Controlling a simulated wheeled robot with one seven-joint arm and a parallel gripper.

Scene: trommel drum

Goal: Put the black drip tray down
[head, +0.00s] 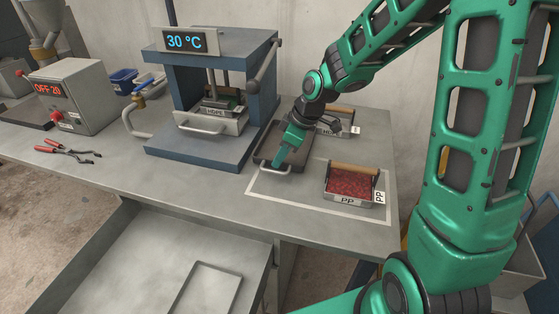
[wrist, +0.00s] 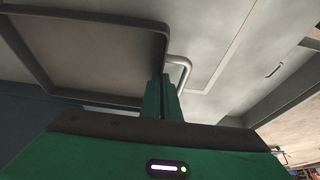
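The black drip tray (head: 262,152) is a shallow dark tray with a pale wire handle (head: 272,170) at its front. It is level, low over the bench at the left part of the white outlined area; I cannot tell whether it touches the bench. My gripper (head: 281,163) reaches down to its front edge at the handle. In the wrist view, the tray's dark rim (wrist: 100,13) and its handle (wrist: 187,67) show. The gripper fingers (wrist: 162,85) are close together at the handle, seemingly shut on it. The contact is partly hidden.
A PP box of red granules (head: 352,184) stands right of the tray. A second box (head: 340,120) stands behind, partly hidden. The blue press (head: 225,150) reading 30 °C stands left, holding an HDPE box (head: 212,122). Pliers (head: 68,152) lie far left. The front bench strip is clear.

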